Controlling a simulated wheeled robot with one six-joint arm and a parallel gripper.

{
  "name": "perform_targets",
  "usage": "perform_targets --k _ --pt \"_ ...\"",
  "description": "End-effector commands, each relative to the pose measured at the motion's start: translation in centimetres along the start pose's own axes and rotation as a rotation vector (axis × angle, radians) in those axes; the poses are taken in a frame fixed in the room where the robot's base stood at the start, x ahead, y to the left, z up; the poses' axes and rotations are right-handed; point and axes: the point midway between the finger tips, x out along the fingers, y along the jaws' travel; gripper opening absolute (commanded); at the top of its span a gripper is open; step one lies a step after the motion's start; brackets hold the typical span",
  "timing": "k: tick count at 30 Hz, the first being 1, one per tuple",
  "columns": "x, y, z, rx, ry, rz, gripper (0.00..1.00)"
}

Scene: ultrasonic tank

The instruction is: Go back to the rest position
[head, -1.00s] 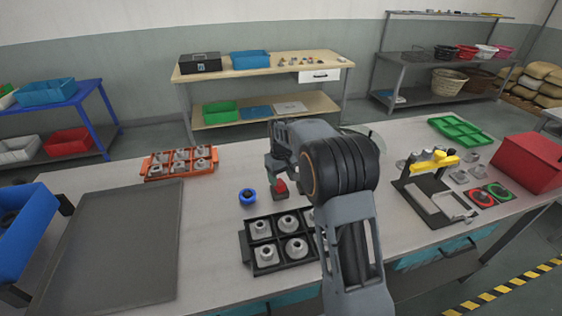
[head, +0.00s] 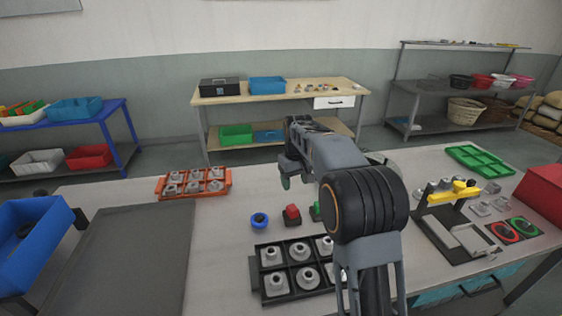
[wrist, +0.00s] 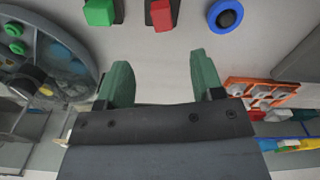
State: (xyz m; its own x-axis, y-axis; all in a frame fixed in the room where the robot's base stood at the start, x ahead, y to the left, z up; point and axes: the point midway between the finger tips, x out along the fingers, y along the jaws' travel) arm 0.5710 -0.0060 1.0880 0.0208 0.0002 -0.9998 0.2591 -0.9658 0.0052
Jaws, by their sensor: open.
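My gripper (head: 286,181) is raised over the table behind the buttons, with my arm reaching up from the front. In the wrist view my gripper (wrist: 158,82) shows two green fingers wide apart with nothing between them. A red button (head: 292,213) on a dark base stands on the table, and it also shows at the top of the wrist view (wrist: 161,14). A green button (head: 315,210) is partly hidden by my arm in the head view but clear in the wrist view (wrist: 99,12). A blue ring (head: 259,220) lies left of the red button.
A black tray (head: 256,274) of grey parts lies in front and an orange rack (head: 228,186) at the back left. A round tank (wrist: 88,35) is mostly hidden behind my arm in the head view. A yellow-handled fixture (head: 428,222) stands right. The grey mat (head: 130,260) is bare.

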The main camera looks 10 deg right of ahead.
Motion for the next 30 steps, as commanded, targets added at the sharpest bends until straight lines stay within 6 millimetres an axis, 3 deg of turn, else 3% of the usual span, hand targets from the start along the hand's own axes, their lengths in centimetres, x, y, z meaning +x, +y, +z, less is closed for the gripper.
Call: perform_targets --k 3,5,15,21,27,30 --pt "2.7 -0.3 1.1 0.052 -0.019 -0.004 0.61" --pt "3.3 -0.7 2.5 0.081 -0.018 -0.004 0.61" --pt "2.0 -4.2 14.9 0.224 0.099 0.017 0.61" --pt "1.8 -6.0 21.2 0.257 0.182 0.027 0.61" --pt "1.5 -7.1 24.9 0.257 0.253 0.036 0.61" --pt "0.9 -7.3 25.6 0.256 0.287 0.041 0.61"
